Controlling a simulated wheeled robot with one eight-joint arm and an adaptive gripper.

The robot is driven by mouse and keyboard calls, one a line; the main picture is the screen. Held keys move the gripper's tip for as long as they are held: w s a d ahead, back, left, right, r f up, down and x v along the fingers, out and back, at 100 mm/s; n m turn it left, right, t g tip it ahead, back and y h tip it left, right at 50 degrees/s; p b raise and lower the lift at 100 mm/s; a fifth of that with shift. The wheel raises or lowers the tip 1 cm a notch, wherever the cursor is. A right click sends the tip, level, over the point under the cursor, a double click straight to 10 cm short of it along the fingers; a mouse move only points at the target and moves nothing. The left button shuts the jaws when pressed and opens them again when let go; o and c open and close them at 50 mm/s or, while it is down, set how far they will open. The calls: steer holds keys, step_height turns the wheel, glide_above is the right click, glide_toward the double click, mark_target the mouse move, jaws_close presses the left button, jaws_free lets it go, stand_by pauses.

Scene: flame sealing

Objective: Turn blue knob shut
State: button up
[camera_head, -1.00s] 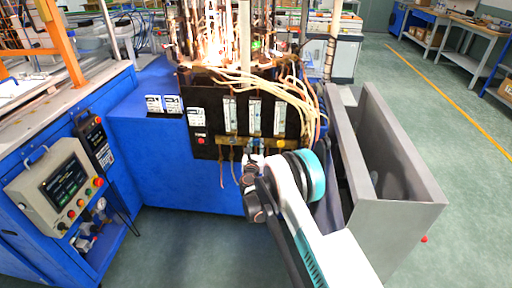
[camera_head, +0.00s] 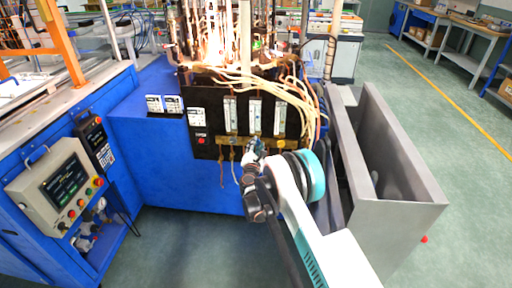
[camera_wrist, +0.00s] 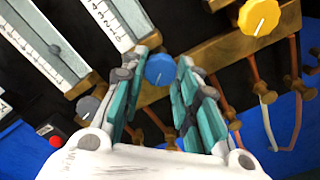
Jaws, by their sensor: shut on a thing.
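The blue knob (camera_wrist: 160,69) is a round knob with a white pointer line, on a brass bar below the flow tubes. In the wrist view it sits between the two teal-padded fingers of my gripper (camera_wrist: 167,66), which are shut on it. The pointer line runs steeply, slightly tilted. In the head view my gripper (camera_head: 255,148) reaches the brass bar on the black panel. There the gripper largely hides the knob.
A yellow knob (camera_wrist: 259,17) and a grey knob (camera_wrist: 88,107) flank the blue one. A red button (camera_wrist: 55,141) is at lower left. Cream hoses (camera_head: 280,82) hang over the panel. Burner flames (camera_head: 214,45) show above it. A grey metal bin (camera_head: 400,200) stands to the right.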

steer(key=m, duration=1)
steer(key=shift+m, duration=0.5)
steer(key=o, duration=1.1)
steer(key=shift+c, duration=0.2)
steer(key=s, duration=1.2)
steer(key=shift+a, duration=0.2)
